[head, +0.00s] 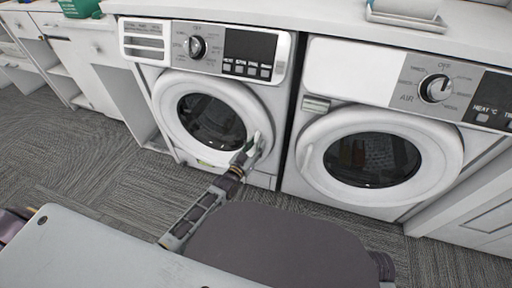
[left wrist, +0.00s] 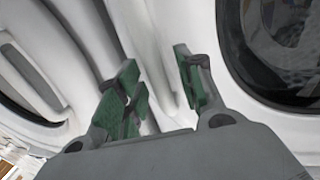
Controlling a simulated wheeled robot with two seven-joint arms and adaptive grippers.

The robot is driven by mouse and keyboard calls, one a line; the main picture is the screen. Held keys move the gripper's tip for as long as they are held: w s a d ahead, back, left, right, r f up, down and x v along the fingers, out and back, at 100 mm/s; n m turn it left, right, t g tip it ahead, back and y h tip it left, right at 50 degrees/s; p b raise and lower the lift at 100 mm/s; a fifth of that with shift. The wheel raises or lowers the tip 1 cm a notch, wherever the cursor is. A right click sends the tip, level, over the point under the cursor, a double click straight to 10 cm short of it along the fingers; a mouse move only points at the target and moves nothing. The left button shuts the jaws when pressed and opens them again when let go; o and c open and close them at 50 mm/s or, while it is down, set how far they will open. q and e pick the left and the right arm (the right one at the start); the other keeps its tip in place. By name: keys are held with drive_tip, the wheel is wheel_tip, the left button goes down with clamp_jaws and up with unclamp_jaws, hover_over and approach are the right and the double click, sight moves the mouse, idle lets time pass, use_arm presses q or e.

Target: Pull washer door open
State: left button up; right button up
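The washer (head: 130,50) is the left white machine, with a drawer, knob and dark panel. Its round white door (head: 170,125) with dark glass looks shut or nearly so. My left gripper (head: 248,148) is at the door's right edge. In the left wrist view, the green-padded fingers of my left gripper (left wrist: 162,88) are apart, with white door rim or handle surface behind and between them. Whether they touch it I cannot tell. The washer door glass appears dark beside the fingers in that view, but which machine each glass belongs to is unclear. My right gripper is not in view.
A second white machine (head: 300,165) with a round door and a heat panel stands close on the right. White cabinets (head: 85,65) stand at left, and a white counter (head: 290,22) runs above. The grey carpet (head: 90,170) in front of the washer is clear at left.

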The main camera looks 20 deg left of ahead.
use_arm(q)
drive_tip(key=shift+w, duration=0.15)
drive_tip(key=shift+c, duration=0.4)
clamp_jaws()
drive_tip(key=shift+s, duration=0.2)
